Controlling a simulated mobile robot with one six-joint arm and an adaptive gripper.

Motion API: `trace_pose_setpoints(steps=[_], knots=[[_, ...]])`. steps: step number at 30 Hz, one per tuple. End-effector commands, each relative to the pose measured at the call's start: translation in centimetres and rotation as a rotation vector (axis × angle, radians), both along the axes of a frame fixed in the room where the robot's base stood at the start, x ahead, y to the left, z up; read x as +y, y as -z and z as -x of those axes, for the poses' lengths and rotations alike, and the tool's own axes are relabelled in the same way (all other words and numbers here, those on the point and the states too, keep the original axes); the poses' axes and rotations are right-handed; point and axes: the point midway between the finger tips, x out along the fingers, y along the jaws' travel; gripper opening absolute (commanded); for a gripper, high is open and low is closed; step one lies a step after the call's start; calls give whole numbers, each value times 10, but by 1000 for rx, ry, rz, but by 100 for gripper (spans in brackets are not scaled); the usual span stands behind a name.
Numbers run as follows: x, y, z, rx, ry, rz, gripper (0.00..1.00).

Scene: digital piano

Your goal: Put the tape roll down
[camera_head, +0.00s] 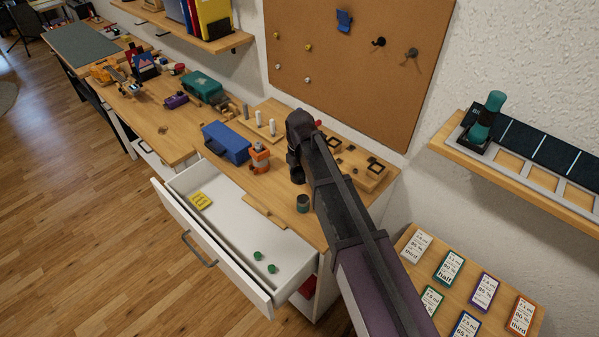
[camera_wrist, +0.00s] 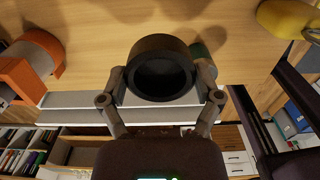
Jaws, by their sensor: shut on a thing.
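The tape roll (camera_wrist: 160,46) is a dark, thick ring in the middle of the wrist view. My gripper (camera_wrist: 162,80) is shut on it, with one finger on each side of the ring. The wooden desk top (camera_wrist: 110,22) lies beyond the roll; whether the roll touches it I cannot tell. In the head view my gripper (camera_head: 296,168) is a dark shape over the right part of the desk. The roll cannot be made out there.
A dark green cylinder (camera_head: 303,203) stands near the desk's front edge. An orange-and-white object (camera_head: 259,158) and a blue box (camera_head: 227,142) stand to the left. Below, a white drawer (camera_head: 228,243) is open. A board with pegs (camera_head: 272,127) lies behind.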

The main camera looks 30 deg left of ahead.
Motion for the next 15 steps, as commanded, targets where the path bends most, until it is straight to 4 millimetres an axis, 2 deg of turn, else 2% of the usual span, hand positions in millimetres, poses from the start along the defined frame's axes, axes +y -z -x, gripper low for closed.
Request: trace_pose_setpoints(steps=[1,6,15], knots=[[0,-10,0,0,0,0,28],[0,-21,0,0,0,0,28],[0,-27,0,0,0,0,28]])
